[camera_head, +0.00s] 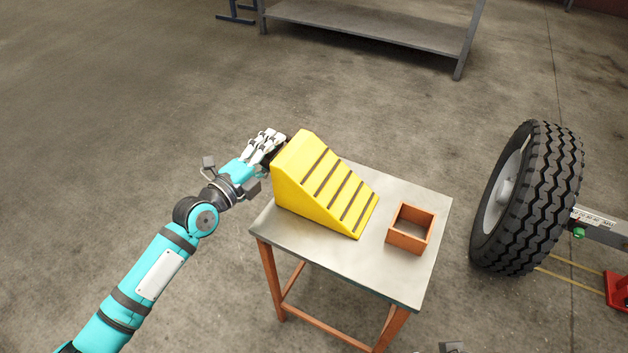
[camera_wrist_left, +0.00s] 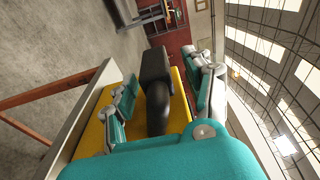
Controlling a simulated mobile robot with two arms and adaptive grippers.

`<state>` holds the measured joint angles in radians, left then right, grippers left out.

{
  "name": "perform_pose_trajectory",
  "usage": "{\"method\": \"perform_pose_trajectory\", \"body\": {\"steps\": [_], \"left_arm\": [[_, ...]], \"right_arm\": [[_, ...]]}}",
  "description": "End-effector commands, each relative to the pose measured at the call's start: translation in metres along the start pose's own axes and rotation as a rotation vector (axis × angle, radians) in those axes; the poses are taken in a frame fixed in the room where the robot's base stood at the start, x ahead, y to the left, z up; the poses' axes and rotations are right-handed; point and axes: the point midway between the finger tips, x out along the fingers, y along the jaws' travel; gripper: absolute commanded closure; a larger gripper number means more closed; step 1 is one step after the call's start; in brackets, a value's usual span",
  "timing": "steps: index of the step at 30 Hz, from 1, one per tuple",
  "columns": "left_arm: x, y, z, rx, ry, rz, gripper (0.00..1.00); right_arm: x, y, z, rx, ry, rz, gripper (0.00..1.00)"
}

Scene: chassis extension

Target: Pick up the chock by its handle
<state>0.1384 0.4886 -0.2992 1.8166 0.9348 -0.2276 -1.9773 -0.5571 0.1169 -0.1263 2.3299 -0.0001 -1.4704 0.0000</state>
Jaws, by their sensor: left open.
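The yellow wedge-shaped chock (camera_head: 312,187) with dark ribs stands on a small metal-topped table, its tall end toward my left arm. My left gripper (camera_head: 277,142) is at that tall end, in the head view partly beside and behind it. In the left wrist view, the chock's yellow face (camera_wrist_left: 91,135) carries a black handle (camera_wrist_left: 157,100). My left gripper (camera_wrist_left: 167,78) is open there, with its fingers on either side of the handle. I cannot tell whether a finger touches it.
The table (camera_head: 415,275) has a grey top and orange legs. An open orange box (camera_head: 408,240) stands to the right of the chock. A large tyre (camera_head: 535,200) stands right of the table. A grey shelf (camera_head: 370,25) is at the back. The floor at left is clear.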

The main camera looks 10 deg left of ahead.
Motion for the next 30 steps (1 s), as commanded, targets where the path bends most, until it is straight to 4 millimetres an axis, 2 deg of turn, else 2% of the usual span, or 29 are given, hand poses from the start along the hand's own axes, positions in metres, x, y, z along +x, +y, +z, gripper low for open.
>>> {"method": "perform_pose_trajectory", "body": {"steps": [3,15,30], "left_arm": [[-0.0004,0.0002,0.0002,0.000,0.000,0.001,0.49],[-0.0008,0.0004,0.0004,0.000,-0.001,0.001,1.00],[-0.0004,-0.0044,0.0008,-0.003,-0.002,-0.008,1.00]], "right_arm": [[0.0000,0.0001,0.0001,0.000,0.000,0.000,0.60],[0.0003,0.0002,-0.0001,0.000,0.000,0.001,0.60],[-0.0002,0.0001,-0.0003,0.000,0.000,0.000,0.60]]}}
